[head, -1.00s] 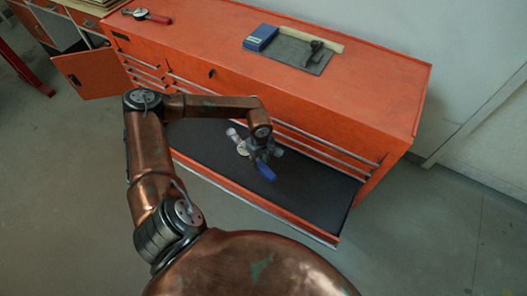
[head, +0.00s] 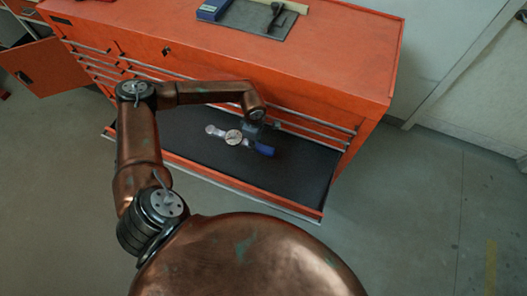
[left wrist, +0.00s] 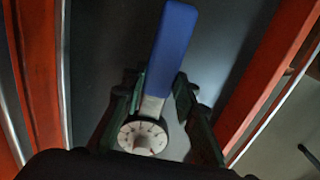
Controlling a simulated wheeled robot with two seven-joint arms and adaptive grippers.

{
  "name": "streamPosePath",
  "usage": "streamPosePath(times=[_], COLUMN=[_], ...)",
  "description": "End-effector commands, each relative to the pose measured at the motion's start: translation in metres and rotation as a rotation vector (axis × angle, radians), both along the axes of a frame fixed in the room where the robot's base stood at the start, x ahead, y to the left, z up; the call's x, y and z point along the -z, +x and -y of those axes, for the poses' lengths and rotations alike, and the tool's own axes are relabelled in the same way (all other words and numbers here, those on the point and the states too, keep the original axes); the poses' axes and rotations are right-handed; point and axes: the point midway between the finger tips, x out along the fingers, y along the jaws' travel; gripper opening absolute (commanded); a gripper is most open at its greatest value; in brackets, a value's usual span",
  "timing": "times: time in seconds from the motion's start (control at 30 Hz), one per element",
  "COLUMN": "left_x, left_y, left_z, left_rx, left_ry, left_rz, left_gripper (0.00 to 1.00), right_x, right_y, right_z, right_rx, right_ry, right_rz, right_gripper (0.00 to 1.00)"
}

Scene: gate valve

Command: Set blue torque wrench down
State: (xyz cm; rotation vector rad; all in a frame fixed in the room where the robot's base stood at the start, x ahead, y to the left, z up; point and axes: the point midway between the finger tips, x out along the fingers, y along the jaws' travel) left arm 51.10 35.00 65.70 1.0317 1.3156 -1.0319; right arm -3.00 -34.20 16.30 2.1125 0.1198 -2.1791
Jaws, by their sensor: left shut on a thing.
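The blue torque wrench has a blue handle, a round white dial and a metal head. In the head view the wrench (head: 234,137) is over the dark lining of the open drawer (head: 295,180). In the left wrist view its blue handle (left wrist: 173,45) points away, with the dial close to the camera. My left gripper (head: 254,131) is shut on the wrench between dial and handle; its fingers (left wrist: 155,100) stand on both sides of it. I cannot tell whether the wrench touches the lining. My right gripper is not in view.
The orange cabinet (head: 330,60) rises behind the open drawer. On its top are a blue box (head: 212,10) and a dark mat (head: 255,20) with a tool. The drawer's right part is bare. Open floor lies in front.

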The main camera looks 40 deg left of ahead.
Motion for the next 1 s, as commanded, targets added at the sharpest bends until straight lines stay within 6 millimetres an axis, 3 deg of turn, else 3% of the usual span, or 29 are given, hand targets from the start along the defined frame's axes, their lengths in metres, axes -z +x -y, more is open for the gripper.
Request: streamPosePath(times=[0.13,0.43,0.57,0.7,0.97,1.0], left_x=[0.018,0.030,0.046,0.063,0.065,0.066], left_y=[0.009,0.013,0.014,0.015,0.015,0.014], left_z=[0.016,0.025,0.030,0.029,0.029,0.029], left_rx=[0.003,0.003,0.001,0.002,0.003,0.003], left_ry=[-0.002,-0.001,-0.001,-0.001,-0.002,-0.001], left_rz=[0.004,0.004,0.001,0.002,0.006,0.002], left_gripper=[0.00,0.00,0.00,0.00,0.00,0.28], right_x=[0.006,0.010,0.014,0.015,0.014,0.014], right_y=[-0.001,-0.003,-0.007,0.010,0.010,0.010], right_z=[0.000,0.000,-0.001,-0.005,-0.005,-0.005], right_rx=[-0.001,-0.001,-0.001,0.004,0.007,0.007], right_ry=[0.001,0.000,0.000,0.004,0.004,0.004], right_rz=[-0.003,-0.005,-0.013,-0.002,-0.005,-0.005], right_gripper=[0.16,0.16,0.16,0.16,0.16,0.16])
